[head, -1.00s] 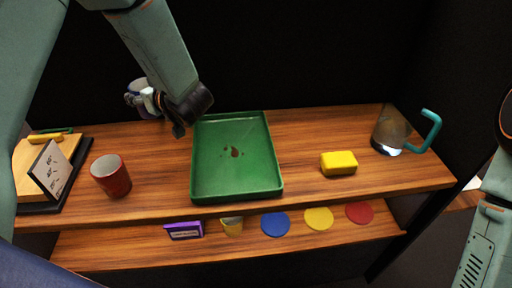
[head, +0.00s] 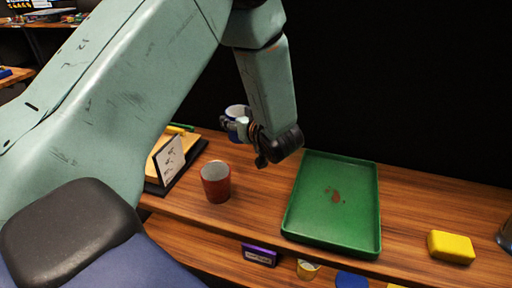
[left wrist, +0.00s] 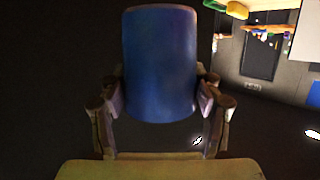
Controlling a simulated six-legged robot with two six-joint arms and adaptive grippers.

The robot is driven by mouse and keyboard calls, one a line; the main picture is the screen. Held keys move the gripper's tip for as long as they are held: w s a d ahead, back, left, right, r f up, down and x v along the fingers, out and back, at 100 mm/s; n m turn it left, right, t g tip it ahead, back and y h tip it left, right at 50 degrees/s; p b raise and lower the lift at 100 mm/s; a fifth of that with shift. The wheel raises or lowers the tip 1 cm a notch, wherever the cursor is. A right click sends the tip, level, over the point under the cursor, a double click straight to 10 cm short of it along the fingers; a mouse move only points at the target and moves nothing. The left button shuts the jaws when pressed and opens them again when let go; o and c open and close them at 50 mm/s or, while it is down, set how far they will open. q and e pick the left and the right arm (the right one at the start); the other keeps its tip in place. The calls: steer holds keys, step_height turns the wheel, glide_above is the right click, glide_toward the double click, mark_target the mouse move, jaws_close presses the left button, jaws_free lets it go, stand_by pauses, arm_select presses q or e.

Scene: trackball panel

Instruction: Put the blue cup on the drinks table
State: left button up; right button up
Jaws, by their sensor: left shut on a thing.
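The blue cup (head: 234,112) is held by my left gripper (head: 247,130), above the back of the wooden counter (head: 268,208). Its white inside shows at the top in the head view. In the left wrist view the blue cup (left wrist: 160,62) fills the middle, with the gripper's fingers (left wrist: 160,95) on both its sides. No table that I can be sure is the drinks table shows; wooden surfaces stand far off at the upper left of the head view. My right gripper is out of view.
A red cup (head: 216,182) stands on the counter below my left gripper. A green tray (head: 309,185) lies right of it, then a yellow block (head: 451,246). A small sign (head: 168,163) and a board stand left. A lower shelf holds a purple box (head: 259,254).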

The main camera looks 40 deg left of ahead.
arm_select(q)
steer(key=f, duration=0.4)
steer(key=shift+a+f+b, duration=0.15)
steer(key=shift+a+b, duration=0.15)
steer(key=shift+b, duration=0.1)
step_height(320, 180, down, 3)
steer(key=shift+s+d+f+b, duration=0.1)
steer(key=shift+d+b, duration=0.05)
steer(key=shift+b, duration=0.4)
steer(key=shift+w+f, duration=0.2)
steer(key=shift+f, duration=0.05)
steer(key=shift+s, duration=0.15)
steer(key=o, duration=1.2)
steer(key=shift+f, duration=0.15)
